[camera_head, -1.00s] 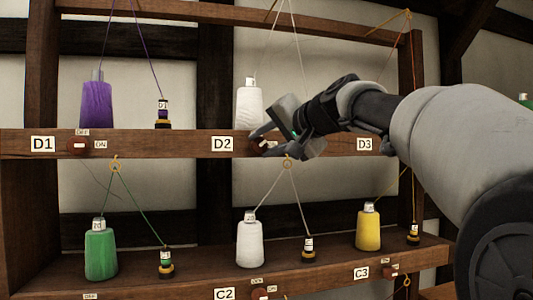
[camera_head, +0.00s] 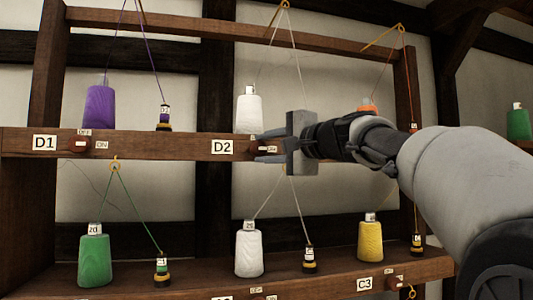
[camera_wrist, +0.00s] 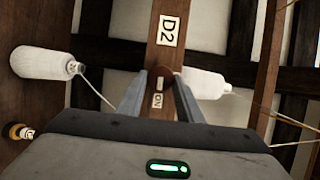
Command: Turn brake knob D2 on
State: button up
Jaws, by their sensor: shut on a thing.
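Brake knob D2 is a small round red-brown knob (camera_wrist: 163,74) on the upper wooden rail, beside the D2 label (camera_head: 222,147), which also shows in the wrist view (camera_wrist: 170,30). A pale mark shows on the knob's side facing the ON label (camera_wrist: 158,100). My gripper (camera_head: 262,147) reaches in level from the right. Its two fingers lie on either side of the knob and are shut on it. In the head view the fingers partly cover the knob; its OFF label is not clear.
A white bobbin (camera_head: 249,110) stands on the rail just above D2, with cords nearby. Knob D1 (camera_head: 79,145) is to the left, beside a purple bobbin (camera_head: 99,107). Below stand green (camera_head: 94,261), white (camera_head: 248,254) and yellow bobbins (camera_head: 370,242).

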dwell(0.4)
jog(key=o, duration=1)
jog(key=shift+o, duration=0.2)
jog(key=b+v, duration=0.1)
jog(key=v, duration=1.6)
jog(key=shift+d+b, duration=0.2)
jog(key=shift+b, duration=0.2)
jog(key=shift+s+f, duration=0.1)
jog(key=shift+s, duration=0.05)
